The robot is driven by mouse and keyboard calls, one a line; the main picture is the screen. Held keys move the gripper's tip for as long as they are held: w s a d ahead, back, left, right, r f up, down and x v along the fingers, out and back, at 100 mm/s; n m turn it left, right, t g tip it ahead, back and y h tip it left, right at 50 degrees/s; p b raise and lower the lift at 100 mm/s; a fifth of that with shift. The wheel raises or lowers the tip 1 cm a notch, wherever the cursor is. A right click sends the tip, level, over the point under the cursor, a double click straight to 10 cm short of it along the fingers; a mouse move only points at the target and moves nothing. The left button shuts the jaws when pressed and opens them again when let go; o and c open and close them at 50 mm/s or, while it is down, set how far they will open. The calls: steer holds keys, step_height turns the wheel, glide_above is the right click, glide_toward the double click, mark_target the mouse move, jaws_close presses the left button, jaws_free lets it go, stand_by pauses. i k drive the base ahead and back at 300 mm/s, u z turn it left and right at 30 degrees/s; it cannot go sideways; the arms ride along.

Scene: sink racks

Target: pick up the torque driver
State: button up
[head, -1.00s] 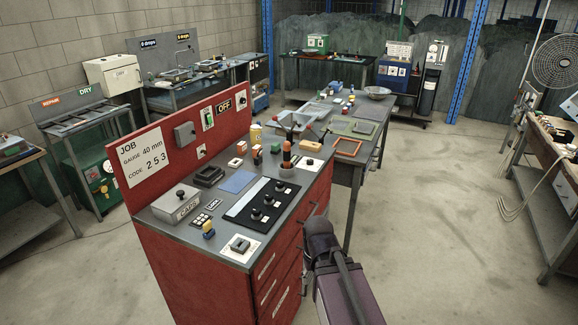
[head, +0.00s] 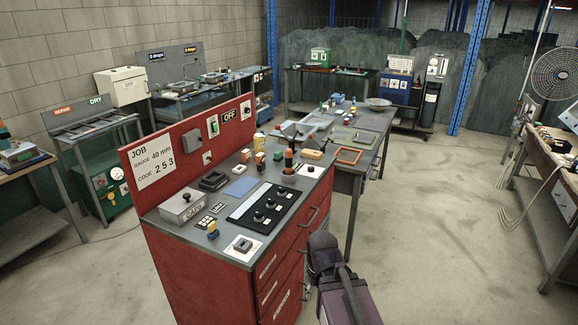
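An upright tool with a black and orange handle (head: 289,158), which looks like the torque driver, stands in a round grey holder on the red-fronted workbench (head: 230,230). It is toward the bench's right side, next to a white card. Its lower end is hidden in the holder. My arm shows at the lower middle of the head view, in front of the bench's drawers and apart from the tool. No gripper fingers show.
The bench top also holds a grey CAPS box (head: 182,207), a black panel with knobs (head: 262,206), a blue mat (head: 240,187) and several small blocks. A red back panel (head: 190,150) rises behind. Open floor (head: 440,220) lies to the right.

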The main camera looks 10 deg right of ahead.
mark_target(288, 153)
steer(key=z, duration=0.15)
steer(key=i, duration=1.2)
steer(key=u, duration=0.15)
